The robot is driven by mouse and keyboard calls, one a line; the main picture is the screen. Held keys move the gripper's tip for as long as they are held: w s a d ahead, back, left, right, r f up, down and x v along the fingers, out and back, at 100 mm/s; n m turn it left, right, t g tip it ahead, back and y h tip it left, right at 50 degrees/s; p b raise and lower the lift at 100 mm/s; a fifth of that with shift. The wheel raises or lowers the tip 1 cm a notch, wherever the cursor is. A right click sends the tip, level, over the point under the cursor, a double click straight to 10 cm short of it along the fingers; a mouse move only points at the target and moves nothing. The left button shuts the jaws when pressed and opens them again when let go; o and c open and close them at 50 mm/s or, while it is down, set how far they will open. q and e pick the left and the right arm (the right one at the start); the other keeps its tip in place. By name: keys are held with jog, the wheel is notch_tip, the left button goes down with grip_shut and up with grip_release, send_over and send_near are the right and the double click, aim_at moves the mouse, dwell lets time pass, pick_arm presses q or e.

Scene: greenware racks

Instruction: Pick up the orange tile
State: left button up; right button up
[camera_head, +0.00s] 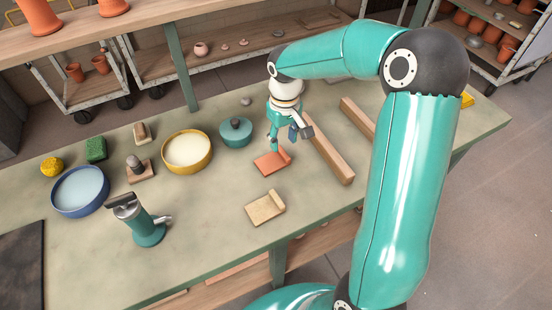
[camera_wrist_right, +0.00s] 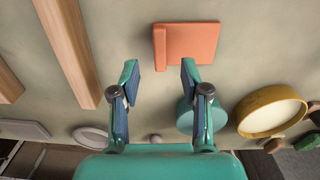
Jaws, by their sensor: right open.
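The orange tile (camera_head: 268,164) lies flat on the table, with a short raised lip along its right edge. It also shows in the right wrist view (camera_wrist_right: 190,43), just beyond my fingertips, with the lip on its left side. My right gripper (camera_head: 290,141) is open and empty, pointing down above and just behind the tile. In the wrist view my right gripper's two fingers (camera_wrist_right: 160,68) stand wide apart, and the tile sits ahead of them, offset to the right. I see no contact with the tile. My left gripper is in neither view.
A wooden bar (camera_head: 329,150) lies right of the tile, with another (camera_head: 357,118) beyond. A beige tile (camera_head: 262,208) lies in front. A teal pot (camera_head: 235,138) and yellow-rimmed bowl (camera_head: 187,168) stand left. A teal stand-like tool (camera_head: 147,229) is further left.

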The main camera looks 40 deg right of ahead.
aim_at(283, 152)
jog(key=shift+f+p, duration=0.4)
jog(key=shift+f, duration=1.95)
grip_shut()
